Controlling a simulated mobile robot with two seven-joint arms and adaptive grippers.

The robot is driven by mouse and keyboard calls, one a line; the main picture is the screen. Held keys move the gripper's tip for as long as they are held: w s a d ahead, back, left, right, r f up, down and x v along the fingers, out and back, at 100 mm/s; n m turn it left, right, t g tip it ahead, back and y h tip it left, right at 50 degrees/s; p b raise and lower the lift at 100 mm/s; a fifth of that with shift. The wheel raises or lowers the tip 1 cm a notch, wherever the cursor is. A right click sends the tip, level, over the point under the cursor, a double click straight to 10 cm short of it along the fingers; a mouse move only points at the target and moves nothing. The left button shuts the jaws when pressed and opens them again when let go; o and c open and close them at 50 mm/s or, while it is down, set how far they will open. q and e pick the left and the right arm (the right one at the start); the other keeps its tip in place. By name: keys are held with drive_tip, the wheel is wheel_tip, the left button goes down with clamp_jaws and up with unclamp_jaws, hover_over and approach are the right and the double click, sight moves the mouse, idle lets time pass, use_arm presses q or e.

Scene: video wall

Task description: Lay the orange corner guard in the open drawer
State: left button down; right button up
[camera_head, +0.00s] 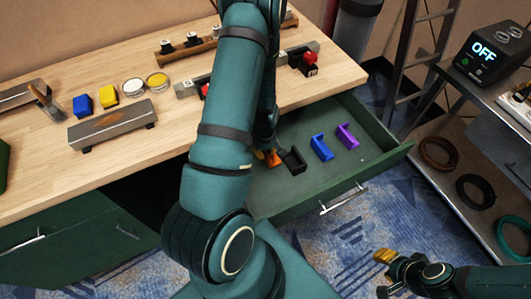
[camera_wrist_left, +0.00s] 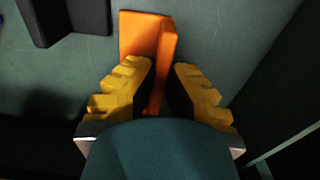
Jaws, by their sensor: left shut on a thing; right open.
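The orange corner guard (camera_head: 274,159) is inside the open green drawer (camera_head: 338,181), at its left end. My left gripper (camera_head: 264,153) is low in the drawer, mostly hidden behind my own arm. In the left wrist view its yellow fingers (camera_wrist_left: 160,88) are shut on one flange of the orange guard (camera_wrist_left: 146,32). The guard is at or just above the drawer floor; I cannot tell whether it touches. My right gripper (camera_head: 384,257) is open and empty, outside the drawer over the blue carpet.
Black (camera_head: 294,160), blue (camera_head: 321,148) and purple (camera_head: 347,136) corner guards lie in the drawer right of the orange one. The wooden worktop (camera_head: 45,186) overhangs behind. The drawer's right end has bare floor. A metal cart (camera_head: 480,140) stands at right.

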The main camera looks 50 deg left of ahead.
use_arm(q)
drive_tip(key=shift+f, duration=0.25)
drive_tip(key=c, duration=1.5)
unclamp_jaws()
drive_tip(key=shift+f, duration=0.1)
drive_tip(key=o, duration=0.4)
drive_tip(key=shift+c, duration=0.2)
drive_tip(key=shift+r, duration=0.5)
wheel_tip(320, 180, up, 12)
drive_tip(key=p, duration=0.4)
drive_tip(key=shift+f, duration=0.25)
